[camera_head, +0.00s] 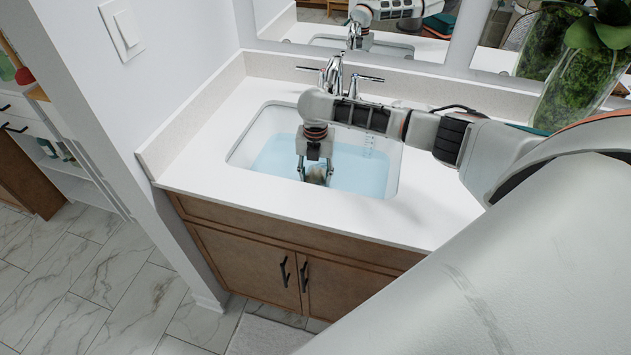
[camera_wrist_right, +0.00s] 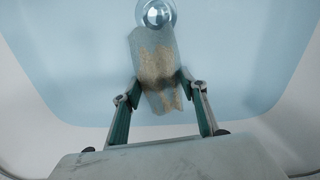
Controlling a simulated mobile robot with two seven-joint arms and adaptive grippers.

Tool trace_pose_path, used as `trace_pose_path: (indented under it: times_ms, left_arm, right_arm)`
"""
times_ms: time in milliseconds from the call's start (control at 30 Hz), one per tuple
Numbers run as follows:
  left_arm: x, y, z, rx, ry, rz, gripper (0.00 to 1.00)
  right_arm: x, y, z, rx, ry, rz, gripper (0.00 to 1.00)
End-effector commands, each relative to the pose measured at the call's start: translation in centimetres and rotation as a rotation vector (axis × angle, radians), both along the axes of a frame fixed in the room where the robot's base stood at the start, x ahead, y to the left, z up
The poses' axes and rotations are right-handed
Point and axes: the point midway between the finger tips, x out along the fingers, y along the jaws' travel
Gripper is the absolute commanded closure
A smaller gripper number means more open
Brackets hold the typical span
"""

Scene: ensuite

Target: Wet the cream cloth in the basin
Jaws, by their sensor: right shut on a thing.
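The white basin (camera_head: 250,143) is set in the counter and holds pale blue water (camera_head: 360,172). My right gripper (camera_head: 315,172) points down into the basin and is shut on the cream cloth (camera_head: 317,174). In the right wrist view the cloth (camera_wrist_right: 157,68) lies between the two fingers (camera_wrist_right: 160,90), tinted blue over much of its length, with tan patches showing. It appears to be at least partly in the water. Its far end is by the round drain (camera_wrist_right: 157,14). My left gripper is not in view.
The chrome faucet (camera_head: 333,75) with two handles stands behind the basin, close to my right wrist. A mirror (camera_head: 400,30) is on the back wall. A glass vase with greenery (camera_head: 575,85) stands at the right. The counter left of the basin (camera_head: 195,150) is clear.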

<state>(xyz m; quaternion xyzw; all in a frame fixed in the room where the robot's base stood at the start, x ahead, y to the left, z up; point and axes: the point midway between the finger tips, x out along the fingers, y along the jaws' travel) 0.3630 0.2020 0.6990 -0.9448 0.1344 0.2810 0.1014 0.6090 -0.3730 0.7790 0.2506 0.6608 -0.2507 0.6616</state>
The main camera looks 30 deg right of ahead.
Motion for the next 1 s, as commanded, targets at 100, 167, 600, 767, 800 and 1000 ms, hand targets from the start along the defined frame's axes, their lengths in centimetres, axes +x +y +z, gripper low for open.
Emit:
trace_pose_path:
  times_ms: [100,167,600,767,800,1000]
  left_arm:
    - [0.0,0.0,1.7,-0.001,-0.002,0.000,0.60]
    - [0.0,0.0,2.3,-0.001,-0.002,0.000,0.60]
    - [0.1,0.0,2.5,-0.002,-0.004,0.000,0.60]
    - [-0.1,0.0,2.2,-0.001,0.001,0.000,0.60]
    - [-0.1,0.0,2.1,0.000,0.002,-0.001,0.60]
    - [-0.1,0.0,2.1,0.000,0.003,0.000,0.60]
  right_arm:
    - [-0.1,0.0,1.3,0.001,0.002,0.000,0.75]
    - [-0.1,0.0,1.7,0.000,0.004,0.000,0.75]
    - [0.0,0.0,5.3,0.001,0.001,0.000,0.75]
    - [0.0,0.0,6.8,0.001,0.000,0.001,0.75]
    - [0.0,0.0,7.1,0.001,-0.001,0.000,0.75]
    - [0.0,0.0,8.9,0.000,0.000,0.000,0.75]
